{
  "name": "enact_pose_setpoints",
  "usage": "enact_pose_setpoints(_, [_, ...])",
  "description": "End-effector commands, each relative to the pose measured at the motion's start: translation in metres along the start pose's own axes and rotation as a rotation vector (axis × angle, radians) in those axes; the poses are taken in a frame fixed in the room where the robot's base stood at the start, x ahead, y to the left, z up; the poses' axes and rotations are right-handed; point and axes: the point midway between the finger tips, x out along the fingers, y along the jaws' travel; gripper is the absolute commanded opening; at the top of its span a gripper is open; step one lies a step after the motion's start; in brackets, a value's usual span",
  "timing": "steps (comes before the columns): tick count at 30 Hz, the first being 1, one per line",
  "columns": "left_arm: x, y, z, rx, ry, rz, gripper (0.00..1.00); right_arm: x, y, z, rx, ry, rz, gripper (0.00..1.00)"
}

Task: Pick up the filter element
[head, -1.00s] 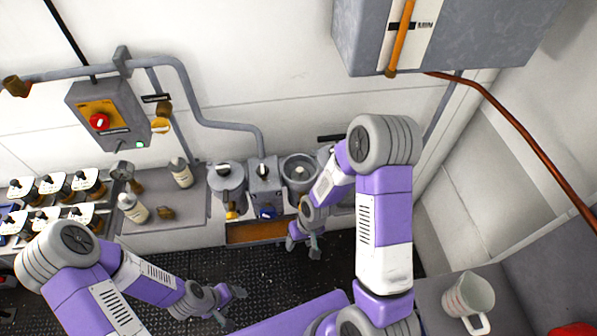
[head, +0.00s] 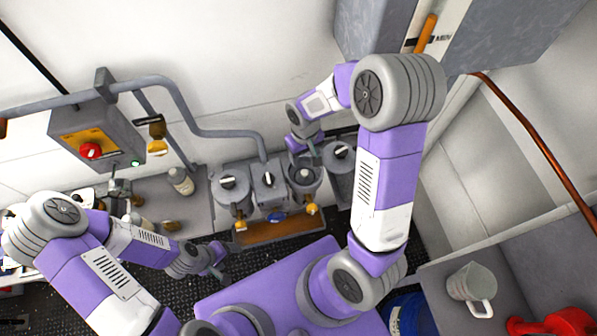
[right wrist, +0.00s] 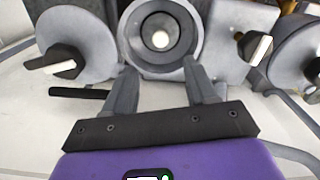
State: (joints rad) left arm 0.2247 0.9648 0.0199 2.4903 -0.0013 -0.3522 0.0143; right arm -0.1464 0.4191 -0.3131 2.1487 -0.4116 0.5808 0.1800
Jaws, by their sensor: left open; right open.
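The filter element, a pale round end, shows in the right wrist view (right wrist: 160,40) inside the dark bore of an open round housing (right wrist: 193,20). In the head view the filter element (head: 304,173) sits in the open housing (head: 299,191) in the row by the wall. My right gripper (head: 314,152) is open and empty just above and behind that housing. In the right wrist view my right gripper's two fingers (right wrist: 158,72) point toward the housing, apart from the element. My left gripper (head: 222,264) is open and empty, low over the dark floor left of the orange-brown tray.
Lidded housings with black-and-white knobs (head: 227,184) (head: 340,152) stand on both sides of the open one. A grey pipe (head: 190,112) runs along the wall. A switch box (head: 95,138) hangs at left. A jug (head: 471,283) stands on the right-hand surface.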

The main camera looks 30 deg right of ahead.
Motion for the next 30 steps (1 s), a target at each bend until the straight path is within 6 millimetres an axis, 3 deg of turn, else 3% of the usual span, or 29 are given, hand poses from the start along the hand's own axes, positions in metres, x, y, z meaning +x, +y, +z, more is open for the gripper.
enact_pose_setpoints(15, [-0.005, 0.002, 0.0, 0.0, 0.0, 0.0, 0.71, 0.065, -0.003, 0.011, 0.001, -0.004, 0.0, 0.57])
enact_pose_setpoints(24, [-0.005, 0.002, 0.0, 0.0, 0.0, 0.0, 0.71, 0.069, -0.003, 0.01, 0.001, 0.0, -0.001, 0.57])
enact_pose_setpoints(30, [-0.005, 0.002, 0.0, 0.0, 0.0, 0.0, 0.71, 0.068, -0.003, 0.01, 0.001, 0.0, -0.001, 0.28])
